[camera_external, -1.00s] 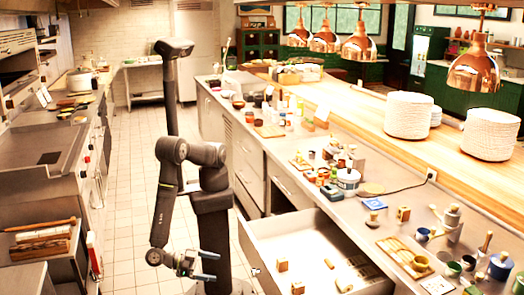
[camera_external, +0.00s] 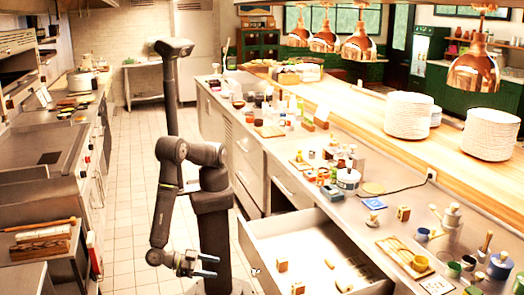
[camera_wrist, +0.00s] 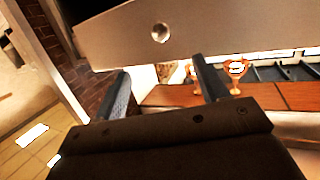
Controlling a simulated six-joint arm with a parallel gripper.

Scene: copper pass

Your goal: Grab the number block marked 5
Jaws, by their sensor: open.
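Small wooden blocks show in the external view. Two are in the open drawer (camera_external: 258,236), a left block (camera_external: 282,265) and a front block (camera_external: 298,288). Another wooden block (camera_external: 403,213) stands on the counter. Their marks are too small to read, so I cannot tell which is 5. My gripper (camera_external: 212,266) is left of the drawer, apart from it, with its fingers pointing right. In the wrist view its two fingers (camera_wrist: 165,86) are apart with nothing held between them. No number block can be made out in the wrist view.
The steel counter (camera_external: 385,232) beside the drawer holds a wooden tray, cups, jars and bottles. White plate stacks (camera_external: 408,113) and hanging copper lamps (camera_external: 473,72) are farther back. The tiled aisle floor (camera_external: 128,215) is clear. A metal panel (camera_wrist: 205,28) fills the upper wrist view.

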